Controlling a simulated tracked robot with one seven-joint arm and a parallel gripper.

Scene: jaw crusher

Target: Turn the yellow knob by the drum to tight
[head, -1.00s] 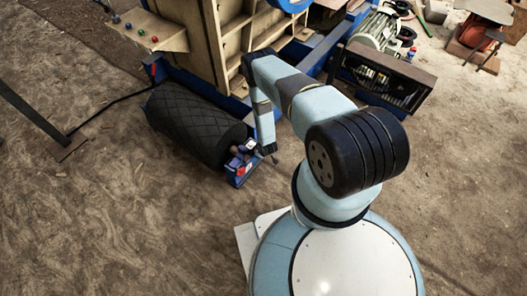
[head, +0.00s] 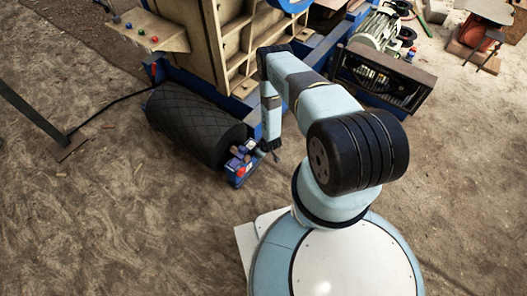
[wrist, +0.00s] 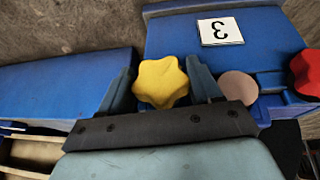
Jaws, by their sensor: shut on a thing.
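The yellow knob (wrist: 160,81) is star-shaped and sits between the two fingers of my gripper (wrist: 160,85) in the wrist view. The fingers are shut on its left and right sides. In the head view my gripper (head: 243,152) is at the blue bracket (head: 238,176) at the near end of the black drum (head: 195,124). The arm and gripper hide the yellow knob there. I cannot tell from the frames how tight the knob is.
A red knob (wrist: 306,72) and a round brownish disc (wrist: 238,87) are right of the yellow knob. A white plate marked 3 (wrist: 220,31) lies on the blue surface. The tan crusher body (head: 225,45) rises behind the drum.

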